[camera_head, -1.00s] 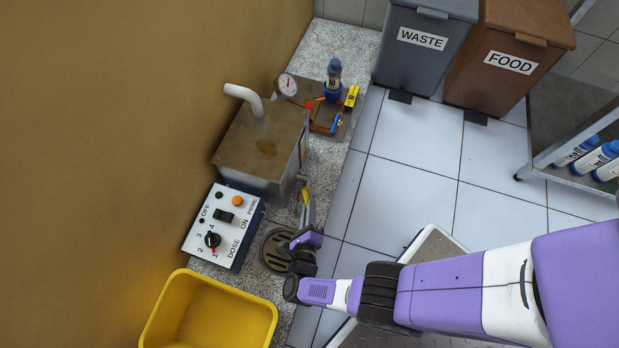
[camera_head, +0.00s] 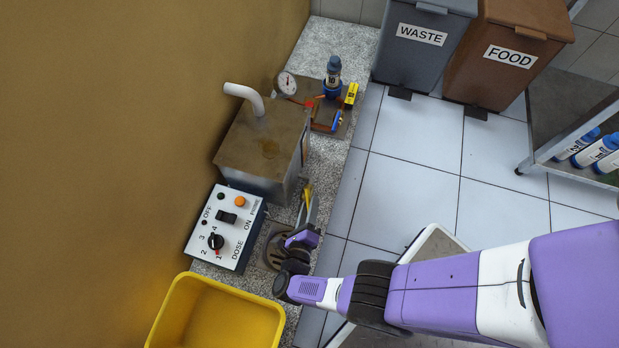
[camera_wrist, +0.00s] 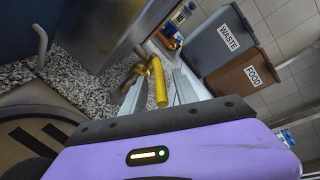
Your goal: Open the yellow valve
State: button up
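A yellow lever handle (camera_wrist: 159,84) on a brass valve body (camera_wrist: 139,70) shows in the wrist view, at the side of a metal tank (camera_wrist: 100,35). In the head view the yellow lever (camera_head: 307,192) is small, low on the tank's right side (camera_head: 262,150), partly hidden by my gripper. My gripper (camera_head: 311,206) is at the lever, above the floor beside the tank. In the wrist view its grey fingers (camera_wrist: 165,92) appear apart, on either side of the lever's end. I cannot tell whether either finger touches the lever.
A control box (camera_head: 226,228) and a yellow tub (camera_head: 180,310) stand left of my arm. A round floor drain (camera_head: 270,250) lies under my wrist.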

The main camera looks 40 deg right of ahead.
notch_tip(320, 180, up, 20)
jog(key=p, duration=1.7)
